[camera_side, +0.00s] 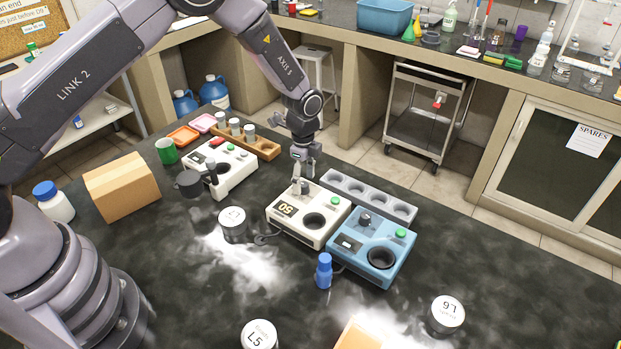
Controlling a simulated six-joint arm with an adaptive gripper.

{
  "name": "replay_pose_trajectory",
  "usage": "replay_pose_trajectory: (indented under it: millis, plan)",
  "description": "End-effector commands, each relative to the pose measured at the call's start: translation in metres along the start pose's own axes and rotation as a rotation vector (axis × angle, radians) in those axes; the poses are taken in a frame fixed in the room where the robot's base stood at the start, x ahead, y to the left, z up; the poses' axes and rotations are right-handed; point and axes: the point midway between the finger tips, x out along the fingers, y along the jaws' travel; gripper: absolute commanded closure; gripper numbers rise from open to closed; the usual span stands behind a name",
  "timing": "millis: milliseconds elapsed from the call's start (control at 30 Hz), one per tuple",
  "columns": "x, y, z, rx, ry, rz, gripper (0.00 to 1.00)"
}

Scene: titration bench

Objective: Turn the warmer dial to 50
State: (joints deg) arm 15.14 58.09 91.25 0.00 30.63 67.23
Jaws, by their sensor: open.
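A cream-white device with a round dark well, a green button and a display (308,214) stands mid-bench. I take it for the warmer.
A blue device (370,262) stands close to the right, with a grey holed rack (370,195) behind. Another white device (232,172) and a wooden rack (262,148) are to the left.

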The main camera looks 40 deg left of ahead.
Motion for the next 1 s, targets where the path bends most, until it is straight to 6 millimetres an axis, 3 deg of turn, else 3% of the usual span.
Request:
replay_pose_trajectory:
  millis: [300,500,1000]
  plan:
    - [-0.068,-0.001,0.0,0.0,0.002,-0.004,0.47]
    - [-0.1,0.0,0.0,0.0,0.001,-0.002,0.47]
    - [-0.113,0.001,0.001,-0.007,0.001,-0.003,0.47]
